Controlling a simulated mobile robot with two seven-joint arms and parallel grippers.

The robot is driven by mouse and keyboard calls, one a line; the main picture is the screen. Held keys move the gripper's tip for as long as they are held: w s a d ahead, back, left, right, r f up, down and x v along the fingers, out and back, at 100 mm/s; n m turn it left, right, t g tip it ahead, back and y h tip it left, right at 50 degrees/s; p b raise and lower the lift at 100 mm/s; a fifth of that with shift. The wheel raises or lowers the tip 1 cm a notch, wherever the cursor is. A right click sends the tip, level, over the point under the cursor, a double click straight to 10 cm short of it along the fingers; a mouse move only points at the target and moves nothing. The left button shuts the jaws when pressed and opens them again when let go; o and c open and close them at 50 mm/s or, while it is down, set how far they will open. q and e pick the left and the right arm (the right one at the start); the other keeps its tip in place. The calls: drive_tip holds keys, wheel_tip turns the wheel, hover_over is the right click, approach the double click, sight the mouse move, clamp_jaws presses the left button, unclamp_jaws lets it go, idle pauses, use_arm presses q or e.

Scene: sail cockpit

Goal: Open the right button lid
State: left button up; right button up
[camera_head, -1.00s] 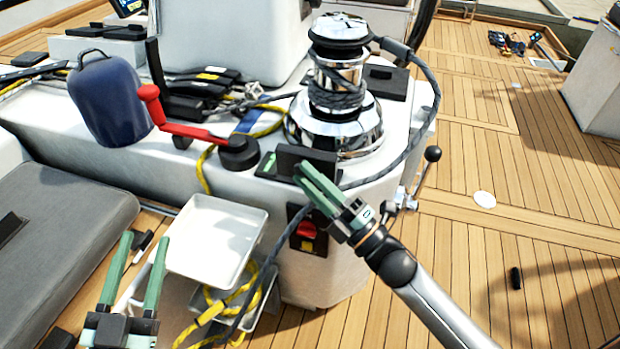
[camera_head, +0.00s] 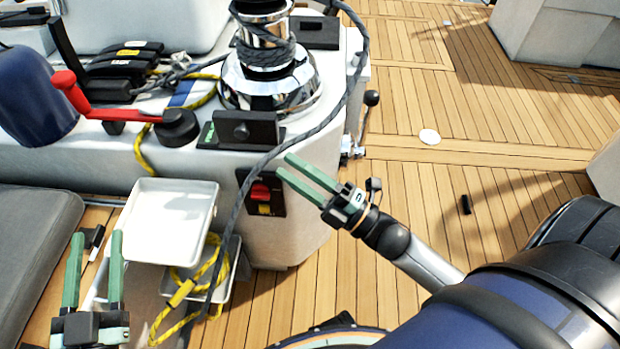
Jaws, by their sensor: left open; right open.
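The black button lid (camera_head: 252,128) is on a dark base plate at the cockpit console's front edge, below the winch. It looks raised, its flat face with a small round mark turned towards me. A green patch (camera_head: 208,134) shows on the plate to its left. My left gripper (camera_head: 96,240) is open and empty at lower left, beside the white tray.
A chrome winch (camera_head: 268,72) with dark rope stands behind the lid; the rope hangs down past it. A red switch (camera_head: 260,191) is on the console's front. A red-handled crank (camera_head: 110,110) lies left. A white tray (camera_head: 165,215) is below. Deck at right is mostly clear.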

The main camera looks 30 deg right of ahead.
use_arm(q)
drive_tip(key=shift+f, duration=0.4)
use_arm(e)
drive_tip(key=v, duration=0.3)
drive_tip(key=shift+s+d, duration=0.1)
drive_tip(key=shift+s, duration=0.05)
use_arm(q)
drive_tip(key=shift+r, duration=0.15)
use_arm(e)
drive_tip(key=a+r+m+h+p, duration=0.3)
drive_tip(key=a+r+m+h, duration=0.25)
drive_tip(key=m, duration=1.15)
use_arm(q)
drive_tip(key=s+a+f+n+g+y+p, duration=0.2)
drive_tip(key=s+f+n+g+y+p, duration=0.2)
drive_tip(key=p, duration=1.6)
drive_tip(key=s+f+g, duration=0.3)
drive_tip(key=s+g, duration=0.2)
drive_tip(key=shift+a+g, duration=0.3)
drive_tip(key=shift+g, duration=0.1)
use_arm(e)
drive_tip(key=s+d+f+m+g+h, duration=0.3)
drive_tip(key=s+f+g+h, duration=0.1)
drive_tip(key=s+f+g, duration=0.3)
drive_tip(key=s+g, duration=0.1)
drive_tip(key=g, duration=0.1)
drive_tip(key=shift+s+d+f+m+g, duration=0.15)
drive_tip(key=shift+s+m+g, duration=0.1)
drive_tip(key=shift+m+g, duration=0.05)
